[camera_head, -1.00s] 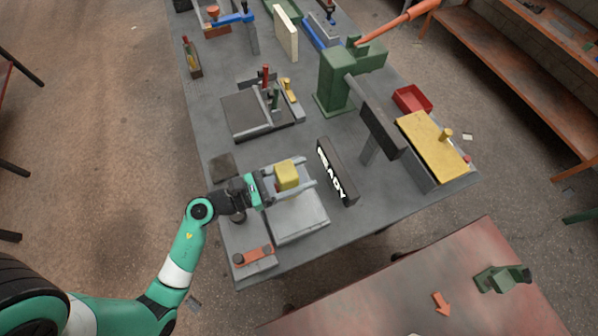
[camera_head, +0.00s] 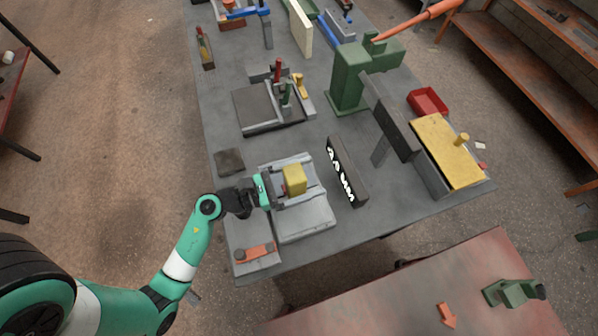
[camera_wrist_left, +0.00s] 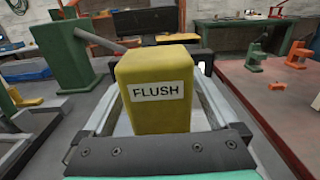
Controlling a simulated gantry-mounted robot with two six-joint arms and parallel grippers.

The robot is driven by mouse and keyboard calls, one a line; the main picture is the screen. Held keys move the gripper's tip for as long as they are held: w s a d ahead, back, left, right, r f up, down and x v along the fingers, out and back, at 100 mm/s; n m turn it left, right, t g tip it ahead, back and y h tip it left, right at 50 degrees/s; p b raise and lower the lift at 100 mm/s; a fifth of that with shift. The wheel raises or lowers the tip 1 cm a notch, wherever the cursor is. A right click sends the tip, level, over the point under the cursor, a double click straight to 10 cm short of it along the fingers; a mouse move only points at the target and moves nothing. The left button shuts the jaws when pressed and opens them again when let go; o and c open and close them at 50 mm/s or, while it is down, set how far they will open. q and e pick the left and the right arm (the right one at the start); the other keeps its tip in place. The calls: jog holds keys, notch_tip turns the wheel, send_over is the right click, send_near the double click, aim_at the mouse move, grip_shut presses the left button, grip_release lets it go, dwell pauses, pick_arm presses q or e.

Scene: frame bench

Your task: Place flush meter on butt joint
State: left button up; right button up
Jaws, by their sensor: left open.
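The flush meter is a yellow block (camera_head: 294,179) with a white FLUSH label; it also shows large in the left wrist view (camera_wrist_left: 155,92). It sits upright on or just above a grey metal fixture (camera_head: 306,220) near the front of the bench. My left gripper (camera_head: 292,182) is open, with its fingers on either side of the yellow block. In the left wrist view a gap shows between the block and each finger. The butt joint cannot be made out. My right gripper is not in view.
A dark READY sign (camera_head: 346,172) stands just right of the fixture. An orange-and-grey clamp (camera_head: 256,254) lies at the front left corner. A green press (camera_head: 350,80) and a yellow-topped box (camera_head: 448,150) stand farther right. A dark square pad (camera_head: 229,161) lies behind my left wrist.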

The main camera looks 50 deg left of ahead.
pick_arm(q)
jog(key=shift+r, duration=0.15)
jog(key=v, duration=1.2)
